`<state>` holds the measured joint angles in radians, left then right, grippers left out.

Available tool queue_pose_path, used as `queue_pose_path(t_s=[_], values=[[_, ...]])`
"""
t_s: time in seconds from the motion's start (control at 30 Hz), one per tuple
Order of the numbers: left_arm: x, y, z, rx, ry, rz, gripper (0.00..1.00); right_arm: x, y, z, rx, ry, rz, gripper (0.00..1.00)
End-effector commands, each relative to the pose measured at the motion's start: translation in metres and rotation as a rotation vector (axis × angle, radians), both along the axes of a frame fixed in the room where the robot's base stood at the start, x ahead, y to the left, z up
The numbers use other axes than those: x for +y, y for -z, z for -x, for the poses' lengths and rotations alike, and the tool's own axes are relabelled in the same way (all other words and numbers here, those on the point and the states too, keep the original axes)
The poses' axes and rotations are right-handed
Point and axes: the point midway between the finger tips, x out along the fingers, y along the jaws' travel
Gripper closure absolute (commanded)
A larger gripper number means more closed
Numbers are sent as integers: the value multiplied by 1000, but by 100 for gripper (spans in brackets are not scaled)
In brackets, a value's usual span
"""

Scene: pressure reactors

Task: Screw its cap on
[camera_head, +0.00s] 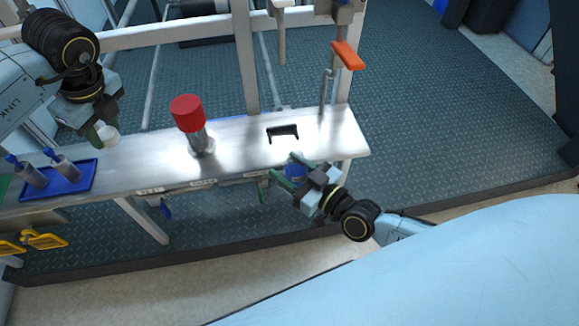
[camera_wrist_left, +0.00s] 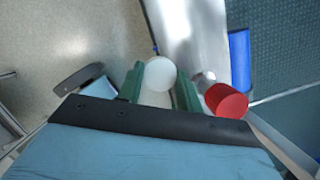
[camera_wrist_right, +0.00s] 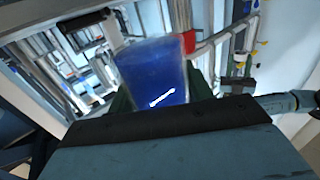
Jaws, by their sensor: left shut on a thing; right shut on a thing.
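A white round-topped piece (camera_head: 110,136), which looks like the cap, is in my left gripper (camera_head: 103,132) above the left part of the metal bench. In the left wrist view the white piece (camera_wrist_left: 159,72) sits between the two green fingers. A blue see-through container (camera_wrist_right: 155,72) with a small white mark fills the gap between the fingers in the right wrist view. My right gripper (camera_head: 287,168) is shut on it at the bench's front edge; only a little blue (camera_head: 295,171) shows in the head view. The white piece and the container are far apart.
A metal vessel with a red top (camera_head: 187,112) stands on the bench (camera_head: 235,140) between my grippers. A blue tray (camera_head: 72,186) with two small bottles lies at the left. A black handle-like piece (camera_head: 283,133) and an orange lever (camera_head: 348,56) are at the right.

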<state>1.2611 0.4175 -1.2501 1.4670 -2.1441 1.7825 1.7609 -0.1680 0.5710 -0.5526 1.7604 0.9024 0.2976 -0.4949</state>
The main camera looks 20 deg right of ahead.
Motion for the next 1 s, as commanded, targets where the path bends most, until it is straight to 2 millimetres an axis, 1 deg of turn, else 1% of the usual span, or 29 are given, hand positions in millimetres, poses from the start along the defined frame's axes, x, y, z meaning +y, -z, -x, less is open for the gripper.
queue_pose_path(t_s=[0.03,0.1,0.43,0.57,0.67,0.8,1.0], values=[[0,0,0,0,0,0,85,0,-1,0,-2,0,-1,81],[0,0,0,0,0,0,85,0,-1,0,-2,1,-1,91],[0,0,0,0,7,0,85,1,-2,-1,-3,0,-1,91],[2,-3,3,0,89,0,85,6,-10,-1,-3,-1,-5,91],[5,-8,6,-1,232,-1,85,14,-23,-3,-3,-2,-7,91],[10,-17,14,-1,512,0,85,26,-45,-6,-5,-1,-7,91],[15,-28,24,-1,909,2,85,37,-75,-10,-3,11,-6,91]])
